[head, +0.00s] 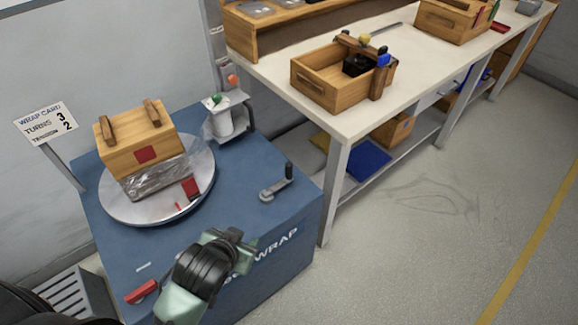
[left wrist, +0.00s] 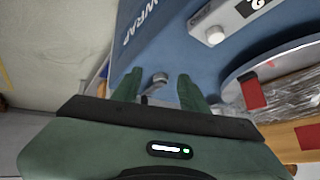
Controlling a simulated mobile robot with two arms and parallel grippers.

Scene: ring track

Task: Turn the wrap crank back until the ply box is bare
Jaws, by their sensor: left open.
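The ply box (head: 135,130) stands on a round grey turntable (head: 120,211) on the blue wrap machine (head: 240,190). Clear film (head: 155,181) covers the lower part of the box; the upper wood and its two handles are uncovered. The crank (head: 275,188), a grey arm with a dark upright handle, is on the machine top, right of the turntable. My left gripper (head: 238,246) is open and empty over the machine's front edge, short of the crank. In the left wrist view the crank (left wrist: 157,80) shows between the spread green fingers, beyond their tips. My right gripper is out of view.
A film roll (head: 220,122) stands at the machine's back corner. A card reading "WRAP CARD TURNS" with 3 and 2 (head: 47,124) stands at left. A red lever (head: 142,291) is at the front left. A workbench (head: 340,118) with wooden crates is at right; floor beyond is clear.

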